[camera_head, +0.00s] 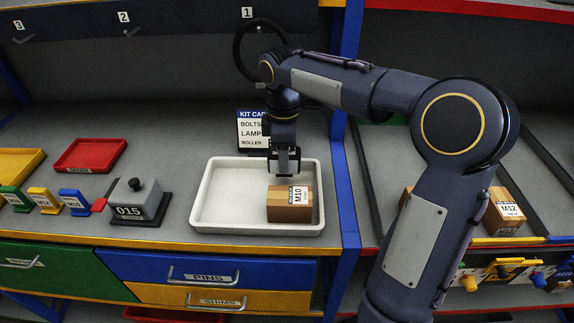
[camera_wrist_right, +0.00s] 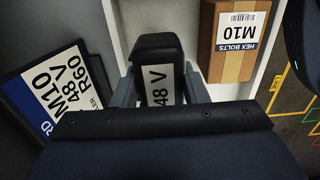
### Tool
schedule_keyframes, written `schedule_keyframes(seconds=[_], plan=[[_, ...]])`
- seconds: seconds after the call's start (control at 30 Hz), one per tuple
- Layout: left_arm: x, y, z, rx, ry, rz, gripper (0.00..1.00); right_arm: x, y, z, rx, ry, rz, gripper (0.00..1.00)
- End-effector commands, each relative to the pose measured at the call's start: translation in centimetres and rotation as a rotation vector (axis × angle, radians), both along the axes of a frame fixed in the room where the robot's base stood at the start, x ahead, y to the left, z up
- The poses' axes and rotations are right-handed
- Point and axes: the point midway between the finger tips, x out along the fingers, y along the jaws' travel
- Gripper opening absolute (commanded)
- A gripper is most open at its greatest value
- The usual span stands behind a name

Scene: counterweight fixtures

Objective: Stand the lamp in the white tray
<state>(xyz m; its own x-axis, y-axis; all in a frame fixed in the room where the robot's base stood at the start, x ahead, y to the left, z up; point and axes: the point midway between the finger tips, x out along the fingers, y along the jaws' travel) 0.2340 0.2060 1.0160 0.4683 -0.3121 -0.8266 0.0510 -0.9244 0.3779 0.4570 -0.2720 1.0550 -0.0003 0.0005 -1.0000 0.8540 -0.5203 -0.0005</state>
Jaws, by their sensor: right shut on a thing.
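My right gripper (camera_head: 285,168) hangs over the back of the white tray (camera_head: 222,200), pointing down. In the right wrist view it is shut on the lamp (camera_wrist_right: 158,62), a black body with a white "48 V" label. In the head view the lamp is mostly hidden by the gripper, and I cannot tell whether it touches the tray floor. A brown M10 hex bolts box (camera_head: 283,213) sits in the tray's front right part; it also shows in the right wrist view (camera_wrist_right: 232,62). My left gripper is not in view.
A kit card (camera_head: 251,130) stands behind the tray. A grey "015" block (camera_head: 138,202) with a black knob and a red tray (camera_head: 90,155) are to the left. A blue post (camera_head: 343,190) rises right of the tray. The tray's left half is bare.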

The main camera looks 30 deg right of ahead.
Motion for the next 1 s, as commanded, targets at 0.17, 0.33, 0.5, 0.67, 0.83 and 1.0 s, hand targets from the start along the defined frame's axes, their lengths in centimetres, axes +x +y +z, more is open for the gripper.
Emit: schedule_keyframes(seconds=[0.17,0.33,0.5,0.67,0.83,1.0], plan=[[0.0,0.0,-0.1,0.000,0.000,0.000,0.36,-0.2,-0.8,-2.4,0.000,0.004,-0.002,0.10],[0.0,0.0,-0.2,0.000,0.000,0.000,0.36,-0.1,-0.7,-3.8,0.000,-0.001,-0.002,0.10],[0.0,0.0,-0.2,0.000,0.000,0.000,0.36,-0.1,-0.7,-3.8,0.000,-0.001,-0.002,0.10],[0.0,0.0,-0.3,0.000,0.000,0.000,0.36,-0.1,-0.7,-4.1,0.000,0.000,-0.002,0.10],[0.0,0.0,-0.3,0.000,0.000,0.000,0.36,-0.1,-0.7,-4.2,0.000,0.000,-0.002,0.57],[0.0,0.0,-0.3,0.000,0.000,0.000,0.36,-0.1,-0.7,-4.2,0.000,0.000,-0.002,0.62]])
